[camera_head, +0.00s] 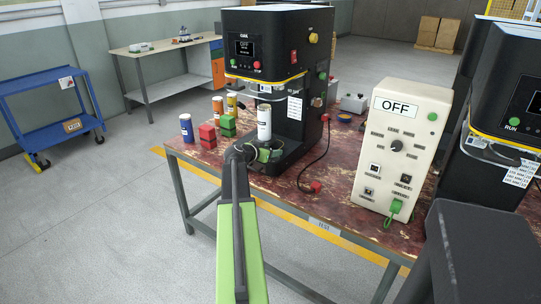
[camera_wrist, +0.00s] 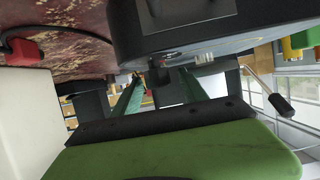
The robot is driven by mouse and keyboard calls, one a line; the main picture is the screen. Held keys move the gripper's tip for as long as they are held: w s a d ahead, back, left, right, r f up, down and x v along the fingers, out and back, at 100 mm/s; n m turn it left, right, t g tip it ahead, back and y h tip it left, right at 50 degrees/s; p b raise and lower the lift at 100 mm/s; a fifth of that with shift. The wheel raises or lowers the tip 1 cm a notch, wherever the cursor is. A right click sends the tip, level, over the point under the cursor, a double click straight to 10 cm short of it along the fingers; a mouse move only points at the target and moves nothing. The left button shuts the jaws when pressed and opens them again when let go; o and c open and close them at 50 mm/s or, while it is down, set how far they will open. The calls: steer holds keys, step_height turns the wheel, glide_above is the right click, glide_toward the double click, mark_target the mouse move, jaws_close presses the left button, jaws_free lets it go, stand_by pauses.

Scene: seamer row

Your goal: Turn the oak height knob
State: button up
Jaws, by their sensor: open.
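The machine marked "OAK" (camera_head: 276,40) stands on the worn red table. A white can (camera_head: 264,122) stands upright under its head. On its right side are a yellow knob (camera_head: 313,38) and a brownish knob (camera_head: 317,102); no label tells which is the height knob. My gripper (camera_head: 264,153) is low at the front of the machine, below the can, partly hidden by my arm. In the wrist view my gripper (camera_wrist: 160,90) has its two green fingers apart, with a small dark block (camera_wrist: 158,76) between or just beyond them. I cannot tell whether they touch it.
A cream control box reading "OFF" (camera_head: 396,107) stands right. A black cable (camera_head: 322,160) lies between. A lever with a black handle (camera_wrist: 280,104) is right of my fingers.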

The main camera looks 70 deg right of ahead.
steer(key=shift+c, duration=0.4)
jaws_close()
steer(key=shift+s+a, duration=0.1)
steer(key=shift+a, duration=0.1)
steer(key=shift+d, duration=0.1)
steer(key=shift+r+n+t, duration=0.1)
steer(key=shift+n+t, duration=0.2)
